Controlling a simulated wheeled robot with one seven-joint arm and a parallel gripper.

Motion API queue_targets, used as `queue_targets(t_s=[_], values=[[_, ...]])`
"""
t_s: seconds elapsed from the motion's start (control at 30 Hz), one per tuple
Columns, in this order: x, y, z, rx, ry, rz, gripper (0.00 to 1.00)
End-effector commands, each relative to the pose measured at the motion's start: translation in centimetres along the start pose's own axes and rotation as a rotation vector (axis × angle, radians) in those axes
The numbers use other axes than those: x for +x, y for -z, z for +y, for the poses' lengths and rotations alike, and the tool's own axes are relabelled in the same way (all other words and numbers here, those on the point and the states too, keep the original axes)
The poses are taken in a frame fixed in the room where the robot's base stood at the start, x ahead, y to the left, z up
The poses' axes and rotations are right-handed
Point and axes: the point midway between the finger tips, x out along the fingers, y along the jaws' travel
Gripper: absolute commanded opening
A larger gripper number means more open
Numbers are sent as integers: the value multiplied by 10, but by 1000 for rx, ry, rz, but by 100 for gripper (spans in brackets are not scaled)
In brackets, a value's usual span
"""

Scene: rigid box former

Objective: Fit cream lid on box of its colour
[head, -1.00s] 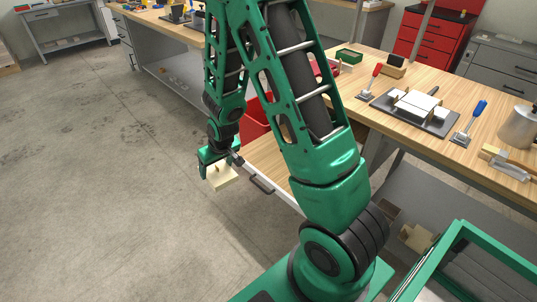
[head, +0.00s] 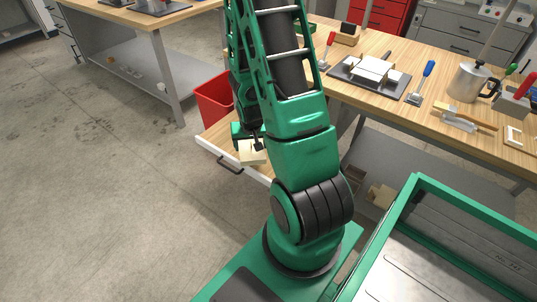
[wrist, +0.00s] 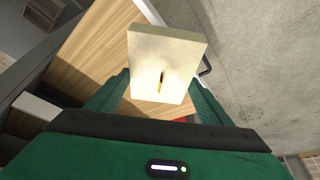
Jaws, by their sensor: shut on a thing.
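My gripper (head: 254,143) is shut on the cream lid (head: 252,155), a pale, flat, square-looking piece. In the head view it hangs in front of the open wooden drawer at the bench's near left corner. In the wrist view my gripper (wrist: 160,88) has the lid (wrist: 170,50) between its fingers, with a dark slot in the lid's face. A white box-like piece (head: 372,68) sits on a dark plate on the bench. A beige piece (head: 381,195) is on the shelf below. I cannot tell whether either is the cream box.
The drawer (head: 213,143) stands open, with a dark handle. A red bin (head: 213,103) is behind it. Open floor lies to the left.

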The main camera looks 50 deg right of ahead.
Motion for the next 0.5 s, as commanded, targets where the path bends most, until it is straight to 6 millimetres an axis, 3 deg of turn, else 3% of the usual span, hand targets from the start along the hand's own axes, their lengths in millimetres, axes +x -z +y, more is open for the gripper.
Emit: queue_targets(t_s=[0.5], values=[[76,34,73,3,-1,0,52]])
